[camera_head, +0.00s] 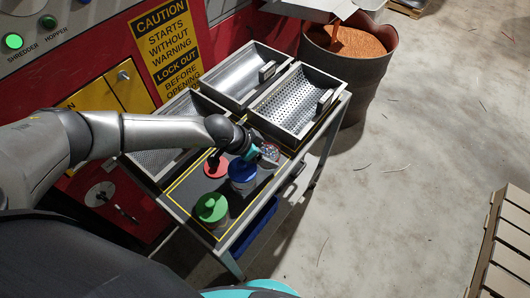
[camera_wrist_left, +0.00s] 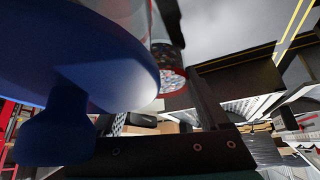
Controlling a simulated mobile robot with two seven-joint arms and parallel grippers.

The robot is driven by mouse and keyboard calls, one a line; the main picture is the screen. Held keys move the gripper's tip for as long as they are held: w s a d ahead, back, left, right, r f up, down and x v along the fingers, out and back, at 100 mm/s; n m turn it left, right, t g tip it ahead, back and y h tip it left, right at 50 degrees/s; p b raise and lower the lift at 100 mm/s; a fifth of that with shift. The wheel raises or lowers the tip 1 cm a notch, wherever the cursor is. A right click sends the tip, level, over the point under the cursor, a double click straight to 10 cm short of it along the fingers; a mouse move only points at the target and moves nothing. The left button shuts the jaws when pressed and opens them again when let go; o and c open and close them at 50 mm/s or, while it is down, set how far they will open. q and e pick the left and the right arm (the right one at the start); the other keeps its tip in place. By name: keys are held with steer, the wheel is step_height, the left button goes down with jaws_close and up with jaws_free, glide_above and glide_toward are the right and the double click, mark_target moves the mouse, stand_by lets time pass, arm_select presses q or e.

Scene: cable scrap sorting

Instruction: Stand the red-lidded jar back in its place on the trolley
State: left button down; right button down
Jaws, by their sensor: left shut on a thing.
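My left gripper (camera_head: 258,154) is shut on a clear jar (camera_head: 270,152) with speckled contents, over the trolley's right part beyond the blue-lidded jar (camera_head: 242,174). The held jar is mostly hidden and looks tilted; its lid is not clearly seen. In the left wrist view its speckled, red-edged end (camera_wrist_left: 172,82) shows beside the large blue lid (camera_wrist_left: 75,60). A flat red disc (camera_head: 215,169) lies on the trolley's dark top, left of the blue-lidded jar; I see no jar body under it. My right gripper is out of view.
A green-lidded jar (camera_head: 211,208) stands near the trolley's front, with the blue-lidded jar close behind. Metal trays (camera_head: 298,103) fill the trolley's back and left. A rusty drum (camera_head: 350,70) stands behind. The floor on the right is open, with a pallet (camera_head: 505,245).

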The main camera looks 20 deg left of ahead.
arm_select(q)
jaws_free()
steer(key=shift+f, duration=0.1)
steer(key=shift+r, duration=0.2)
steer(key=shift+s+a+r+p, duration=0.1)
steer(key=shift+a+r+p, duration=0.05)
steer(key=shift+r+p, duration=0.15)
steer(key=p+v, duration=0.1)
steer(key=v, duration=1)
steer(key=shift+r, duration=0.15)
